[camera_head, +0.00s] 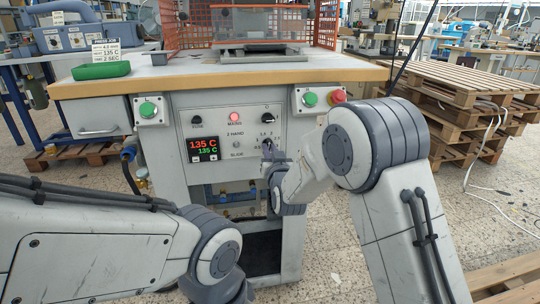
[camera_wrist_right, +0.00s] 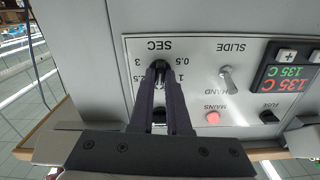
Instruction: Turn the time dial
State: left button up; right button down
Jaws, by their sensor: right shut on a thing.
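The time dial (camera_head: 267,142) is a small black knob on the light grey control panel, with numbers printed around it. In the right wrist view, which is upside down, the dial (camera_wrist_right: 158,68) sits beside the SEC label, between the fingertips of my right gripper (camera_wrist_right: 160,78). The two dark fingers are shut on the knob and hide part of it and its scale. In the head view, my right gripper (camera_head: 271,153) reaches the dial from the lower right. Where the dial points cannot be told. My left arm shows at the lower left, but its gripper is out of view.
The panel also has a red display (camera_head: 203,149), a toggle switch (camera_head: 236,145), a red lamp (camera_head: 234,117) and other black knobs. Green buttons (camera_head: 310,99) and a red button (camera_head: 337,96) sit under the table edge (camera_head: 220,78). Wooden pallets (camera_head: 455,100) stand at right.

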jog(key=shift+a+f+m+b, duration=0.1)
jog(key=shift+m+b, duration=0.5)
jog(key=shift+m, duration=1)
jog(key=c, duration=0.9)
grip_release()
jog(key=s, duration=0.3)
jog(key=s+d, duration=0.1)
jog(key=s, duration=0.3)
jog(key=s+d+p, duration=0.1)
jog(key=s, duration=0.2)
jog(key=shift+s, duration=0.2)
jog(key=shift+a, duration=0.1)
